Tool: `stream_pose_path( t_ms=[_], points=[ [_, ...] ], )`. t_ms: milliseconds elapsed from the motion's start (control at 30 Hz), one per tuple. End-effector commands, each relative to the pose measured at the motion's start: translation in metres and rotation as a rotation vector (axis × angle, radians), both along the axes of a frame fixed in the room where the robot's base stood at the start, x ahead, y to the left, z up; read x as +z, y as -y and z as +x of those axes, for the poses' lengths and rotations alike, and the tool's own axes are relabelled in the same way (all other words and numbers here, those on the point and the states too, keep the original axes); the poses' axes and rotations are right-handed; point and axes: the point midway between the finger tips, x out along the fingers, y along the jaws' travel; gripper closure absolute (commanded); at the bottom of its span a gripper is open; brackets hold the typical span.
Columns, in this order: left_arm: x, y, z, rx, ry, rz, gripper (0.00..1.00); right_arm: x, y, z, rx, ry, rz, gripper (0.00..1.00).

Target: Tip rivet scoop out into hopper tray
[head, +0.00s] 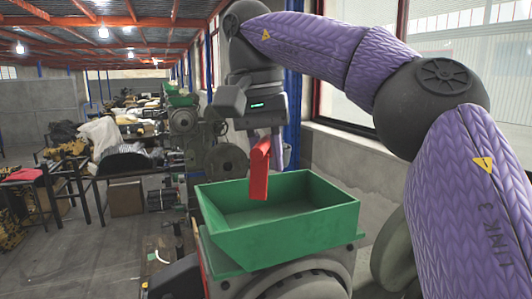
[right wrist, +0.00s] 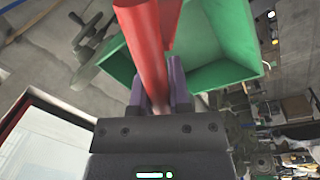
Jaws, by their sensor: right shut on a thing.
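The red rivet scoop (head: 260,172) hangs above the green hopper tray (head: 300,235), with its long side near upright and its lower end over the tray's back part. My right gripper (head: 265,138) is shut on the scoop from above. In the right wrist view the gripper's purple fingers (right wrist: 161,88) close around the red scoop (right wrist: 143,45), and the green tray (right wrist: 238,42) lies beyond it. The scoop looks apart from the tray. The visible tray floor looks bare; I see no rivets, and the scoop's inside cannot be made out. My left gripper is not in view.
The tray sits on top of a grey press (head: 305,275). More presses (head: 185,120) stand in a row behind it. A wall with windows (head: 345,150) runs close on the right. Cluttered tables (head: 75,180) stand at the left, with open floor (head: 125,240) between.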

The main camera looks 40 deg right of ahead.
Motion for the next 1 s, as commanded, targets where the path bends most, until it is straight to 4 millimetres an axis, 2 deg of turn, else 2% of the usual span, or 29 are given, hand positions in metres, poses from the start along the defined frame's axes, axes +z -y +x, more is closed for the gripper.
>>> stream_pose_path(
  t_ms=[400, 867, 1000],
  points=[
    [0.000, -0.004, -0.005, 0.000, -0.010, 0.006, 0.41, -0.011, 0.013, -0.012, -0.013, 0.315, 0.280, 1.00],
    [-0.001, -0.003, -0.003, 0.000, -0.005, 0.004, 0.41, -0.018, 0.018, -0.020, -0.010, 0.552, 0.491, 1.00],
    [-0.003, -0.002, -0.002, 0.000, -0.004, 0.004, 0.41, -0.022, 0.024, -0.026, -0.019, 0.672, 0.589, 1.00]
  ],
)
